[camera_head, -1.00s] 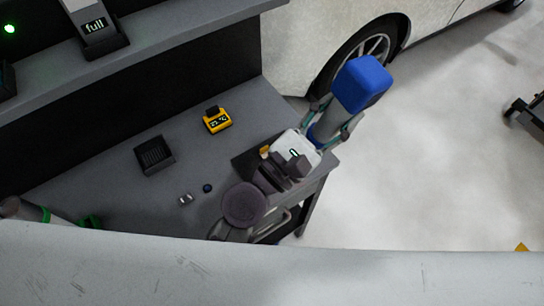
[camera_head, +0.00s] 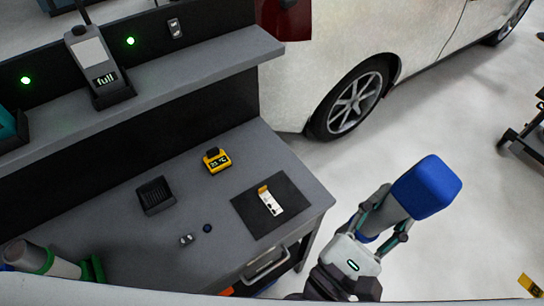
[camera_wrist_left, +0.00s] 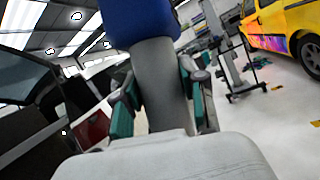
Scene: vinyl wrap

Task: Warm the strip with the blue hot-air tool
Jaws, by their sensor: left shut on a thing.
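The blue hot-air tool (camera_head: 430,187) has a blue head and a grey body. My left gripper (camera_head: 385,216) is shut around its grey body, to the right of the workbench and over the floor. In the left wrist view the tool's grey body (camera_wrist_left: 158,85) stands between the green-padded fingers of my left gripper (camera_wrist_left: 160,100). The strip (camera_head: 270,202) is a small white piece with dark marks and a yellow end. It lies on a dark mat (camera_head: 252,222) near the bench's right end, apart from the tool. My right gripper is not in view.
A yellow temperature meter (camera_head: 217,161) and a small black tray (camera_head: 156,195) stand on the workbench (camera_head: 195,247). A device reading "full" (camera_head: 100,75) stands on the shelf. A grey-green tool (camera_head: 45,262) lies at lower left. A white car (camera_head: 365,60) stands behind.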

